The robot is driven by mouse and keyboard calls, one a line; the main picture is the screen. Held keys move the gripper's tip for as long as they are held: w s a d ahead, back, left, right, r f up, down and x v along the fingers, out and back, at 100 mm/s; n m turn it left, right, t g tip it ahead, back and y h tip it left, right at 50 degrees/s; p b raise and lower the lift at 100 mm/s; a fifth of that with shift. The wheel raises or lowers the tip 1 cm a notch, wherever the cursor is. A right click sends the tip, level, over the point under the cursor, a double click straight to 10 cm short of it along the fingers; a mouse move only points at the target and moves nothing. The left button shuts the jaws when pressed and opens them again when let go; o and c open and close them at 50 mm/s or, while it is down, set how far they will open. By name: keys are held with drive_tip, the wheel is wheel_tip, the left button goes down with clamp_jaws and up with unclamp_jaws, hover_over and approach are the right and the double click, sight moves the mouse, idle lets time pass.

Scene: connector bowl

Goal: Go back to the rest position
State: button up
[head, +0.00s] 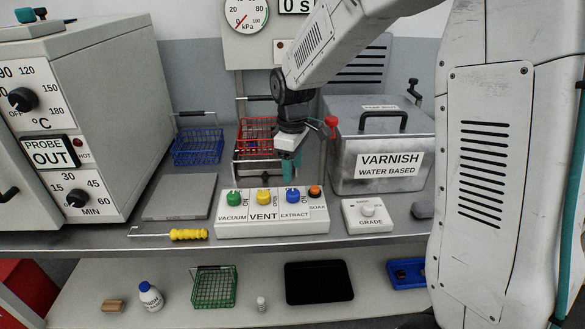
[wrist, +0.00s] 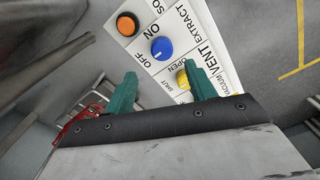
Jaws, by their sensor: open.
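My gripper (head: 290,168) hangs above the back of the white control panel (head: 270,229), near the blue EXTRACT knob (head: 292,196). In the wrist view, the two green fingers of my gripper (wrist: 161,78) stand apart with nothing between them. Beyond them the panel shows the blue knob (wrist: 162,48), the orange SOAK button (wrist: 127,23) and part of the yellow VENT knob (wrist: 183,79). The fingers look clear of the knobs. The green VACUUM knob (head: 233,197) is at the panel's left end in the head view.
A grey oven (head: 122,105) stands at left and the VARNISH tank (head: 345,180) at right. A red basket (head: 256,131) is behind the gripper, with a blue basket (head: 198,147) to its left. A yellow-handled tool (head: 188,234) lies at the bench's front edge.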

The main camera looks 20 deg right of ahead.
drive_tip(key=shift+s+m, duration=0.1)
drive_tip(key=shift+m, duration=0.2)
drive_tip(key=s+r+m, duration=0.3)
drive_tip(key=s, duration=0.7)
drive_tip(key=s+d+r+m, duration=0.1)
drive_tip(key=s+r+m, duration=0.2)
drive_tip(key=s, duration=0.7)
drive_tip(key=s+d+r+m+t, duration=0.1)
drive_tip(key=s+r, duration=0.4)
drive_tip(key=s, duration=0.5)
drive_tip(key=shift+s+d+r+m, duration=0.15)
drive_tip(key=shift+s+d+m, duration=0.1)
drive_tip(key=shift+m, duration=0.65)
